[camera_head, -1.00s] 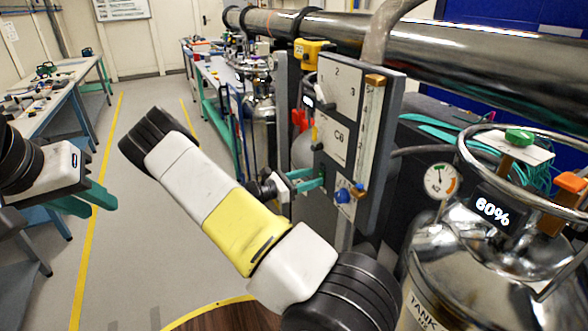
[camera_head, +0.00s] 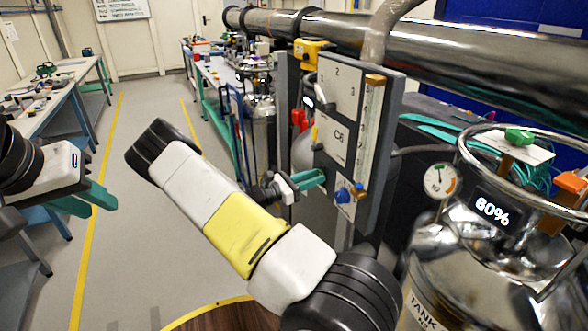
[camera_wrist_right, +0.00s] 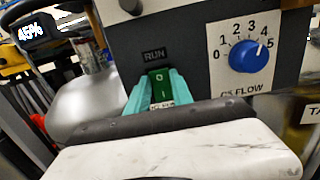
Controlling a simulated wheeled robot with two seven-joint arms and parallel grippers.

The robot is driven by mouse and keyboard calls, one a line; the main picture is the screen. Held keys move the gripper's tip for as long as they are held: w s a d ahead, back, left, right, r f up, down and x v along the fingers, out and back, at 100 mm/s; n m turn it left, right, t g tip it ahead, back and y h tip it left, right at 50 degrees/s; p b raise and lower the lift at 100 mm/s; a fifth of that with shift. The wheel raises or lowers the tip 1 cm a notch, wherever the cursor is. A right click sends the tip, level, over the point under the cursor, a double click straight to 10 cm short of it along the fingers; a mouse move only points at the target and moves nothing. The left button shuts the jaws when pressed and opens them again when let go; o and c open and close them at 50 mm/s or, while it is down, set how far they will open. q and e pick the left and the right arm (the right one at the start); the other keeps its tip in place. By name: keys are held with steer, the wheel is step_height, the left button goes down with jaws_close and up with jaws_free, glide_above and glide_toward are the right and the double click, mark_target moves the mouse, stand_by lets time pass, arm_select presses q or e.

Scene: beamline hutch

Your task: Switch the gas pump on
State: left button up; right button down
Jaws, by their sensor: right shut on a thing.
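The green rocker switch (camera_wrist_right: 159,84), marked O above and I below, sits under the word RUN on the dark panel (camera_wrist_right: 187,70) in the right wrist view. A white label at its lower end is partly covered. My right gripper (camera_wrist_right: 160,92) has its teal fingers on either side of the switch, shut on it. In the head view my right gripper (camera_head: 312,180) is at the lower left of the panel, and the switch cannot be made out. My left gripper (camera_head: 88,202) is open and empty at the far left, over the floor.
A blue flow knob (camera_wrist_right: 251,57) with a 0 to 5 scale is right of the switch. A steel tank (camera_head: 470,270) with a gauge and a 60% display stands at the right. A long pipe (camera_head: 420,45) runs above. The left aisle floor is clear.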

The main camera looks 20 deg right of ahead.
steer(key=shift+f+h, duration=0.25)
steer(key=shift+h, duration=0.75)
steer(key=c, duration=1.1)
jaws_free()
steer(key=v, duration=0.8)
